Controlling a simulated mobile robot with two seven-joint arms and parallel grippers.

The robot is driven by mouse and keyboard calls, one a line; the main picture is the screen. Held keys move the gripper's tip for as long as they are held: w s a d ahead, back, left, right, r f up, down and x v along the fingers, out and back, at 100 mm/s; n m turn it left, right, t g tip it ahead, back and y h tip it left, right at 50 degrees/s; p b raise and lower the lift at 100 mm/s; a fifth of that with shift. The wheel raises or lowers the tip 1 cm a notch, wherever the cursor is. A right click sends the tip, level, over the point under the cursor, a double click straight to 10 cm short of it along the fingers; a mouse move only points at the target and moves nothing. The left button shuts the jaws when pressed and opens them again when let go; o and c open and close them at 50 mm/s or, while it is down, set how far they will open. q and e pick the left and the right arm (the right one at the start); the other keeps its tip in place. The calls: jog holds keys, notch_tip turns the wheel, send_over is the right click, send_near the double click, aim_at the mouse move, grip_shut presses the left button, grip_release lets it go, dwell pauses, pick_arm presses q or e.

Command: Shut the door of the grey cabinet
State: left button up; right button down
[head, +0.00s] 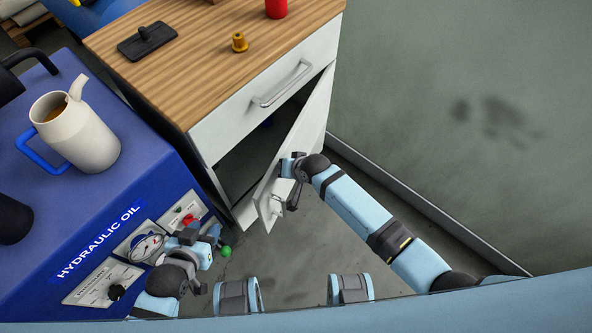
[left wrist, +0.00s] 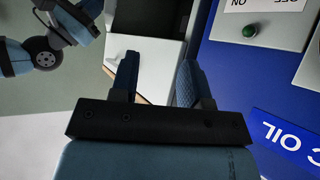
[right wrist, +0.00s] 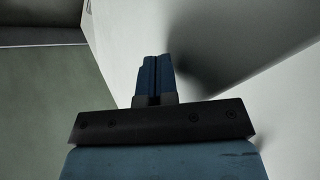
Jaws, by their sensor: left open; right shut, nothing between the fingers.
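The grey cabinet (head: 240,122) is pale, with a wooden top and a drawer above a door. The door (head: 312,128) stands ajar, hinged at the right, with a dark gap on its left. Its handle (head: 277,207) is near the free edge. My right gripper (head: 287,168) is shut and empty at the door's outer side. In the right wrist view its closed fingers (right wrist: 157,78) are close to a pale panel; contact cannot be told. My left gripper (head: 212,236) is open and empty, beside the blue unit's front. Its fingers (left wrist: 158,82) are spread in the left wrist view.
The blue hydraulic oil unit (head: 50,205) stands left of the cabinet, bearing a white jug (head: 85,130), with a gauge and a green knob (head: 226,252) at its front. A wall (head: 450,110) is close on the right. Floor (head: 300,240) before the door is bare.

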pick_arm(q)
jog(key=shift+d+f+b, duration=0.25)
jog(key=shift+d+b, duration=0.15)
jog(key=shift+b, duration=0.45)
pick_arm(e)
jog(key=w+a, duration=0.4)
jog(key=a, duration=0.3)
jog(key=shift+w+a, duration=0.15)
jog(key=shift+a, duration=0.1)
pick_arm(q)
jog(key=shift+a+f, duration=0.15)
jog(key=shift+a, duration=0.05)
